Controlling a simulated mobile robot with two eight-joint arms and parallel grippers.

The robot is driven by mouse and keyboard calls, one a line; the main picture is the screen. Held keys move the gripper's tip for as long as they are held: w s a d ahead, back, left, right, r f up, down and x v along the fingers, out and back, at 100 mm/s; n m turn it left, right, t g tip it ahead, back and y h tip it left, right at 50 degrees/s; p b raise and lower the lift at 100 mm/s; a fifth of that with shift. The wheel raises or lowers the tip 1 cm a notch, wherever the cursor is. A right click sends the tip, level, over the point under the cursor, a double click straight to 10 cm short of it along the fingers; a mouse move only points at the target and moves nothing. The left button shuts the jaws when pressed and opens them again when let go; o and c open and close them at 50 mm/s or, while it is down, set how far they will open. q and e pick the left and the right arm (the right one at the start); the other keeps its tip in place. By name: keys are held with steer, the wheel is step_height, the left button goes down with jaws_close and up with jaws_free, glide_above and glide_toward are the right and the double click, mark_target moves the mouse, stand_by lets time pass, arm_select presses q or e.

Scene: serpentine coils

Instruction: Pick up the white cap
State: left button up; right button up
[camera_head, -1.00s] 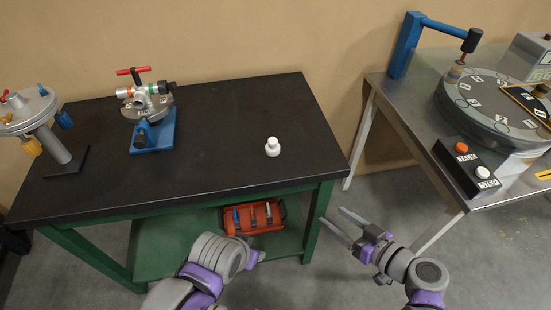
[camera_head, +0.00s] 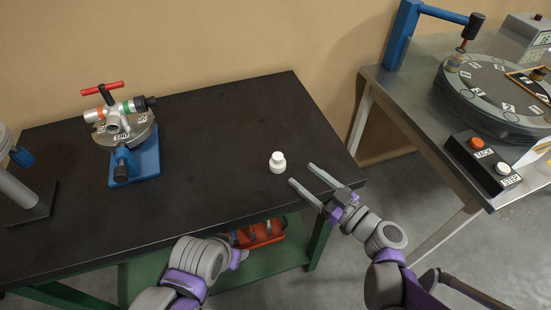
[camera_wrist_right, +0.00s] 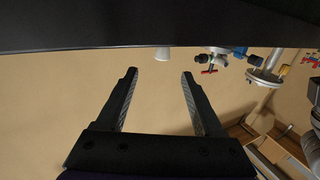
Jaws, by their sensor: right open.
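The white cap (camera_head: 278,162) stands upright on the dark table top (camera_head: 205,200), near its right side. It also shows in the right wrist view (camera_wrist_right: 162,53), at the table edge beyond the gap between the fingers. My right gripper (camera_head: 301,173) is open and empty. In the head view its fingertips lie just right of the cap, apart from it. The right wrist view shows the two fingers (camera_wrist_right: 158,78) spread with nothing between them. My left gripper (camera_head: 238,258) is low in front of the table; its fingers are hidden.
A blue-based valve fixture (camera_head: 135,160) stands on the table to the left, and a grey stand (camera_head: 25,205) is at the far left. A metal bench (camera_head: 400,90) with a round dial and a button box (camera_head: 483,160) is on the right. The table around the cap is clear.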

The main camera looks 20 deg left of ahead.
mark_target(281, 160)
steer(key=x, duration=0.8)
steer(key=shift+s+f, duration=0.1)
steer(key=shift+s, duration=0.15)
jaws_close()
